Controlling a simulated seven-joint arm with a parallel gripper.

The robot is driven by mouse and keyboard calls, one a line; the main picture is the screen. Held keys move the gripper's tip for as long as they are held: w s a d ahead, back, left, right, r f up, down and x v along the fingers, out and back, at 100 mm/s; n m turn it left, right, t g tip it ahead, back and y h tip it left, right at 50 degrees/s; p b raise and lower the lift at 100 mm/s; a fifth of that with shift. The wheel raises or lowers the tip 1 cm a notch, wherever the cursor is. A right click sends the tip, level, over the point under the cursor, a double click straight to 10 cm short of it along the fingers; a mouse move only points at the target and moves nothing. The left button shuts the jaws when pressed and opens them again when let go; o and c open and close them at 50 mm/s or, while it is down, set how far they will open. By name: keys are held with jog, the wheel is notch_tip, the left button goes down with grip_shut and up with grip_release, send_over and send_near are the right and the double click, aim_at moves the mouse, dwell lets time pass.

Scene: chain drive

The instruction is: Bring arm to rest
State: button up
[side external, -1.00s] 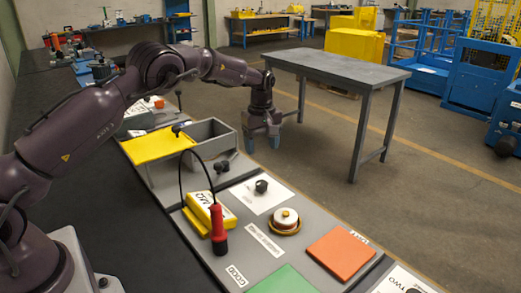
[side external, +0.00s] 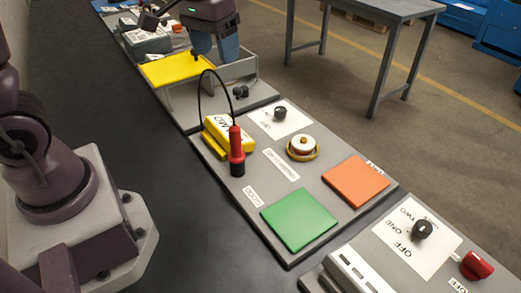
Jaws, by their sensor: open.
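My gripper (side external: 214,42) shows at the top of the side external view, pointing down with its two blue-grey fingers apart and nothing seen between them. It appears over or behind the far end of the grey box with the yellow lid (side external: 178,69); its exact height is hard to tell. The upper part of my arm is cut off by the top edge of the picture.
A grey panel holds a yellow device (side external: 217,136) with a red probe (side external: 236,145) on a black cable, a dial (side external: 280,112), a round button (side external: 302,147), a green plate (side external: 299,218) and an orange plate (side external: 356,181). A switch panel (side external: 405,240) stands nearer. The dark bench (side external: 90,90) left of them is clear.

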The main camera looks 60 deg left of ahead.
jog(key=s+d+r+m+t, duration=0.1)
jog(key=s+r+t, duration=0.1)
jog(key=s, duration=0.4)
jog(key=s+d+r+m+t, duration=0.2)
jog(key=s+r, duration=0.1)
jog(key=s, duration=0.4)
jog(key=shift+d+r, duration=0.15)
jog(key=shift+d, duration=0.15)
